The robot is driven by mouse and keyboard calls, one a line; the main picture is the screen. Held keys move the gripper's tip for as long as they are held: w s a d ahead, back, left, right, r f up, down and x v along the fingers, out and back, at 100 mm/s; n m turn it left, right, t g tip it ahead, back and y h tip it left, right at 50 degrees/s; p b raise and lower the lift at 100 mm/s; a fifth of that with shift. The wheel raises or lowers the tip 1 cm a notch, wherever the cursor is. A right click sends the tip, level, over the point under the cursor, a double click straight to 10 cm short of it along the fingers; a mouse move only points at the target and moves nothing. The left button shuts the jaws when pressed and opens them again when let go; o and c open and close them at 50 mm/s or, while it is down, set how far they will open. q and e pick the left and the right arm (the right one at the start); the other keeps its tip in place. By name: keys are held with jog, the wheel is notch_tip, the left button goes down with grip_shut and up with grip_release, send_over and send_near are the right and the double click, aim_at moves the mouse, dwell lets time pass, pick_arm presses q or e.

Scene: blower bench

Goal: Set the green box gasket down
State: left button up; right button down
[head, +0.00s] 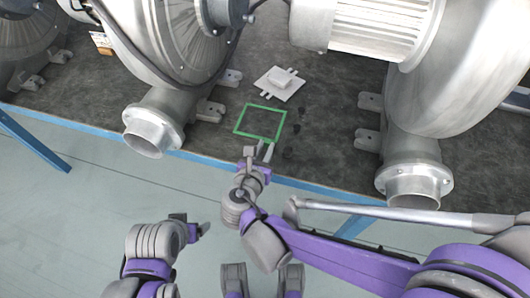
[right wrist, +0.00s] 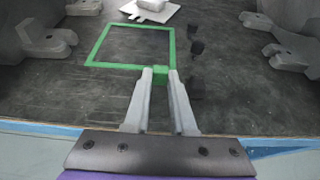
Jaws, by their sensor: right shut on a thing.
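The green box gasket (head: 266,108) is a thin rectangular frame over the dark bench top near its front edge. It lies level, and I cannot tell whether it touches the bench. My right gripper (head: 258,151) is shut on its near side; in the right wrist view the fingertips (right wrist: 161,74) close on a small green part by the near right corner of the gasket (right wrist: 140,26). My left gripper (head: 192,226) hangs low in front of the bench, away from the gasket; its finger gap is unclear.
A white plate with a raised block (head: 280,83) lies just behind the gasket. Large grey blowers stand left and right, with outlet pipes (head: 152,131) and (head: 413,182) reaching the bench's blue front edge (head: 210,158). Small dark pieces (right wrist: 197,47) show right of the gasket.

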jog(key=shift+f+b, duration=0.35)
jog(key=shift+f, duration=1)
jog(key=shift+f, duration=0.15)
jog(key=c, duration=0.8)
grip_release()
jog(key=shift+o, duration=0.2)
